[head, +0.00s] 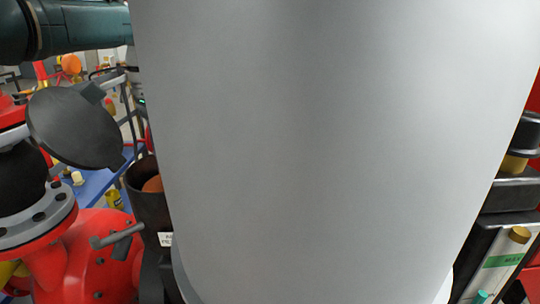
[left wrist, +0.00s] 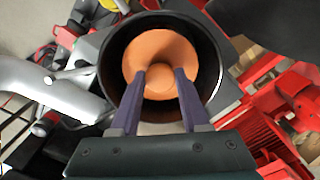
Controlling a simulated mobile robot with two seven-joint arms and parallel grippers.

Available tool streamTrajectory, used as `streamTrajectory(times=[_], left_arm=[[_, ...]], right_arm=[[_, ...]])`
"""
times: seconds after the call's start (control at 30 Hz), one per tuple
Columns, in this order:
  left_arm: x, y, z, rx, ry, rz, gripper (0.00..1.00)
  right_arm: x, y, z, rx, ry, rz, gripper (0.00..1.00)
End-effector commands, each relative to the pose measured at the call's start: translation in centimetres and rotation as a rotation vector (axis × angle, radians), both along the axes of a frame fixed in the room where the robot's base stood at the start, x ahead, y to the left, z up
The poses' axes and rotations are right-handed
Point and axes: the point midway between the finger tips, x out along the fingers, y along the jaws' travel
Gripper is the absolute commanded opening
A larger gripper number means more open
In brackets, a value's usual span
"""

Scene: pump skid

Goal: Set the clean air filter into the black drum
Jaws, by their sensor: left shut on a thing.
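The black drum (left wrist: 117,50) is open towards the camera in the left wrist view, and a strip of it (head: 148,215) shows in the head view. The orange round air filter (left wrist: 150,47) is within the drum's mouth, with dark wall around it. My left gripper (left wrist: 160,78) has its two purple fingers shut on the filter's central knob. How deep the filter sits, and whether it touches the drum's bottom, I cannot tell. A bit of orange (head: 153,184) shows inside the drum in the head view. My right gripper is not in view.
A large grey surface close to the camera hides most of the head view. A black round lid (head: 75,125) stands open left of the drum. A red flanged pipe (head: 88,255) is at lower left. A blue bench (head: 98,184) lies behind.

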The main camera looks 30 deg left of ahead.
Motion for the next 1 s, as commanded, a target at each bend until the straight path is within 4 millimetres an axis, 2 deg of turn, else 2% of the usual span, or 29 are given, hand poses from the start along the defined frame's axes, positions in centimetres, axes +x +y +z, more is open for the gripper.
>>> streamTrajectory(times=[0.13, 0.17, 0.4, 0.63, 0.77, 0.87, 1.0], left_arm=[[0.0, 0.0, -0.4, -0.001, 0.0, 0.0, 0.0], [0.0, 0.0, -0.4, -0.001, 0.0, 0.0, 0.47], [0.0, 0.0, -0.4, 0.0, 0.0, 0.0, 0.74], [0.0, 0.0, -0.3, 0.0, 0.0, 0.0, 0.76], [0.1, 0.0, 0.3, 0.0, -0.002, 0.0, 0.76], [0.1, 0.0, 1.7, 0.0, -0.005, -0.001, 0.76], [0.2, 0.0, 4.6, 0.0, -0.008, -0.001, 0.76]], right_arm=[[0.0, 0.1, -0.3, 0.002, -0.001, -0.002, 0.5], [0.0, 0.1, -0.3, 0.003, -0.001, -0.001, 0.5], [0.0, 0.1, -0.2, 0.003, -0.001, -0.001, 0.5], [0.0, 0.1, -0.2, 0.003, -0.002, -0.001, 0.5], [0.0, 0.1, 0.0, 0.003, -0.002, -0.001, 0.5], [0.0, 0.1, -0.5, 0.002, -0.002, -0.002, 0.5], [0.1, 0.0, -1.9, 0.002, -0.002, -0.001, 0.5]])
